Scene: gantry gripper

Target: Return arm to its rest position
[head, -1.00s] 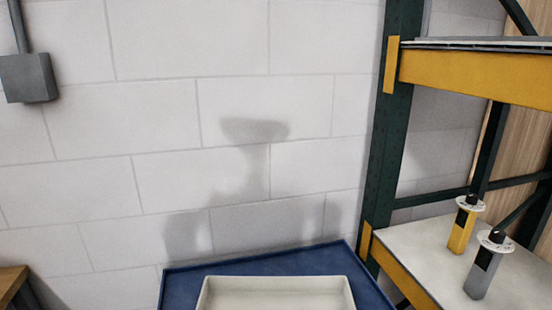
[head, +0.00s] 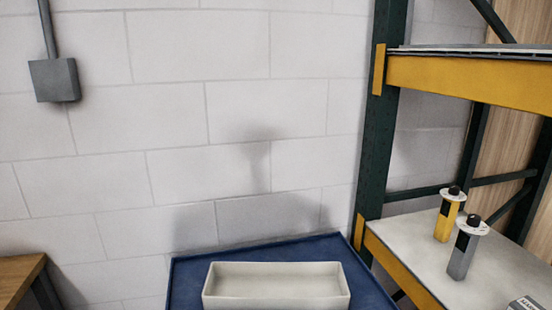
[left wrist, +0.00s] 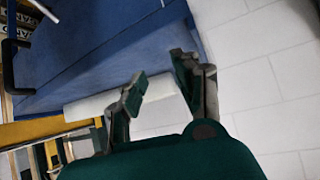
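My left gripper (left wrist: 160,75) shows in the left wrist view. Its two dark green and grey fingers are spread apart with nothing between the tips. A pale tray edge (left wrist: 90,105) lies behind the left finger, against a blue surface (left wrist: 120,60). Neither arm nor gripper shows in the head view. My right gripper is in no view.
In the head view a cream tray (head: 277,303) sits on a blue top (head: 185,285). A yellow and green rack (head: 374,150) stands at right, holding a yellow device (head: 443,225) and a grey device (head: 461,260). A wooden surface (head: 18,268) is at lower left.

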